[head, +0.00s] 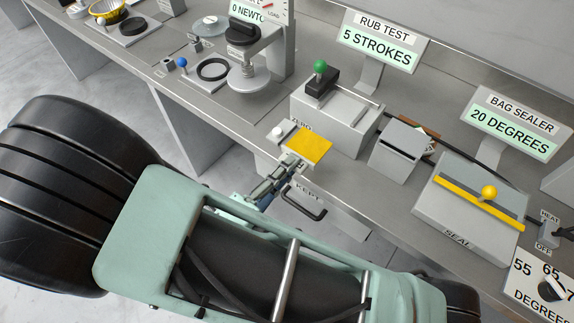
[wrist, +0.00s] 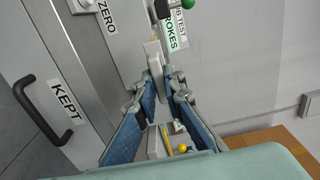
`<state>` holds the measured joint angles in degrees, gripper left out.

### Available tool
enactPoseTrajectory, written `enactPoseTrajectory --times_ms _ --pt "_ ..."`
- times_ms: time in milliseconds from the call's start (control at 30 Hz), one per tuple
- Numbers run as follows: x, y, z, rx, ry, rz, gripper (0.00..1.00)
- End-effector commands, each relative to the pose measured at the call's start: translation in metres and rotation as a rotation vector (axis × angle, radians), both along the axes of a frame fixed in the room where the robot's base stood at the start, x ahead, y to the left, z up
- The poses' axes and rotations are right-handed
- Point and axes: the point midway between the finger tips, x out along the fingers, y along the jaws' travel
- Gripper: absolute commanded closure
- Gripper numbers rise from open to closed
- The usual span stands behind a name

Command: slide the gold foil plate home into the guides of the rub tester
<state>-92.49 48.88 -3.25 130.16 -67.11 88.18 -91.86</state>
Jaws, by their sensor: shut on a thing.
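The gold foil plate (head: 308,145) is a flat gold square with a pale edge, in front of the grey rub tester (head: 340,112). My gripper (head: 291,166) is shut on the plate's near end. In the wrist view the fingertips of my gripper (wrist: 167,78) close on a pale block (wrist: 154,54), seen nearly edge-on. The rub tester carries a black block with a green knob (head: 320,67) on top. The guides are not clear in either view, and I cannot tell whether the plate touches the tester.
A white knob (head: 278,132) by a ZERO label is left of the plate. A drawer handle (head: 304,205) marked KEPT is below it. A grey slotted box (head: 397,151) and the bag sealer (head: 470,205) stand to the right. A press (head: 247,70) stands further left.

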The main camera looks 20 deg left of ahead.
Motion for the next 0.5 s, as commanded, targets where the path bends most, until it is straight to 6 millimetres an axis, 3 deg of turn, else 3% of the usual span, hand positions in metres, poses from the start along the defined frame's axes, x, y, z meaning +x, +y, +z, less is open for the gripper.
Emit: enactPoseTrajectory --times_ms 400,500 --pt "0.0003 -0.0006 0.0033 -0.002 0.000 -0.002 1.00" --pt "0.0092 -0.0039 0.0013 -0.002 -0.001 -0.002 1.00"
